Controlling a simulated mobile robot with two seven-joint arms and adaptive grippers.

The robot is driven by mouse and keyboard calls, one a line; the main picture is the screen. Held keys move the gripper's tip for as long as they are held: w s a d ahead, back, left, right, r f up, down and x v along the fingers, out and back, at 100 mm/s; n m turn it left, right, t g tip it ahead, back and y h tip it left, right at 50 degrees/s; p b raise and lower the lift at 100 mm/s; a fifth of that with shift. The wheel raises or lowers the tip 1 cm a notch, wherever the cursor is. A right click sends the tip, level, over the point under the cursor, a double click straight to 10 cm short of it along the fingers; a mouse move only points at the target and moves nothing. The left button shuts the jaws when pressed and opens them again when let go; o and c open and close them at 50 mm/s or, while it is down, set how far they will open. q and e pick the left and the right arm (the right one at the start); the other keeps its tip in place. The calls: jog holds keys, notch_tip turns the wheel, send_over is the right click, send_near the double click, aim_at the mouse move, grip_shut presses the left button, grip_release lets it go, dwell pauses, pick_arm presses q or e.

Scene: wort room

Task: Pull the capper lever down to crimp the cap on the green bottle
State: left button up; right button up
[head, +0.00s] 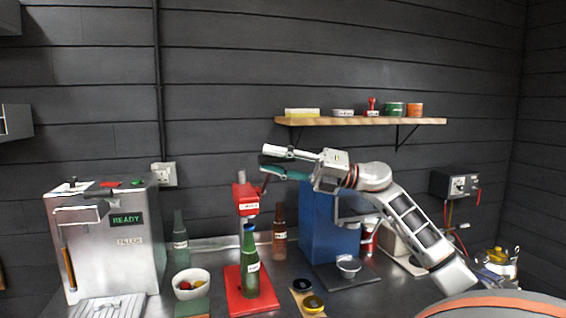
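The red capper (246,193) stands on a red base plate (233,277) on the counter. The green bottle (250,262) stands upright on that plate, below the capper head, with a blue cap (249,227) at its top. A thin dark lever (265,183) rises from the right side of the capper head. My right gripper (266,160) is just above the lever, pointing left, with its fingers apart. Whether a finger touches the lever cannot be told. My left gripper is not in view.
A grey machine (103,245) stands at left, and a blue machine (318,222) right of the capper. A white bowl (191,291), dark bottle (180,245) and brown bottle (279,240) stand nearby. A wooden shelf (365,121) hangs behind my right arm.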

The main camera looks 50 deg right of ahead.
jog(key=shift+s+d+r+t, duration=0.1)
jog(key=shift+d+r+t, duration=0.1)
jog(key=shift+d, duration=0.35)
jog(key=shift+s+d+r+t, duration=0.1)
jog(key=shift+d+r, duration=0.05)
jog(key=shift+d, duration=0.35)
jog(key=a+v, duration=0.1)
jog(key=v, duration=0.9)
jog(key=shift+s+d+f, duration=0.25)
jog(key=shift+s+f, duration=0.05)
jog(key=shift+s, duration=0.25)
